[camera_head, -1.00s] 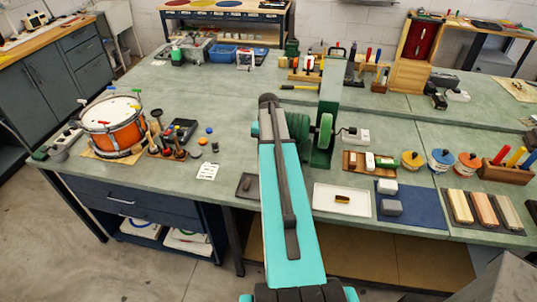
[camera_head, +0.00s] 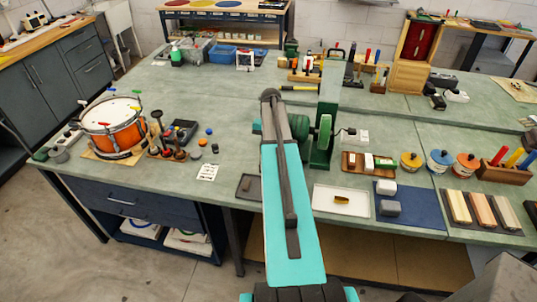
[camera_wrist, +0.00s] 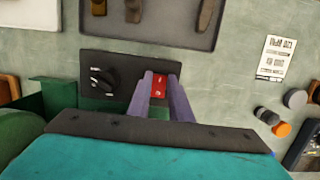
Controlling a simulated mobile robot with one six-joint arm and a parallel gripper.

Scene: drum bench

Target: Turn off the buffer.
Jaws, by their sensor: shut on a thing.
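The buffer is a green machine with a pale-hubbed wheel (camera_head: 325,134) on the bench, partly hidden behind my arm in the head view. Its green body (camera_wrist: 58,98) also shows at the left of the wrist view. Beside it lies a dark control panel (camera_wrist: 120,72) with a black knob (camera_wrist: 103,80) and a red switch (camera_wrist: 159,88). My gripper (camera_wrist: 160,80) is over the panel, its two grey-purple fingers closed on either side of the red switch. The fingers and panel are hidden by my arm in the head view. The switch's position cannot be told.
A dark tray (camera_wrist: 215,18) with several brown items lies near the panel. A printed card (camera_wrist: 273,59) and several small caps (camera_wrist: 295,98) lie to the right. In the head view, a drum (camera_head: 112,125) stands left and a white tray (camera_head: 325,205) right of my arm.

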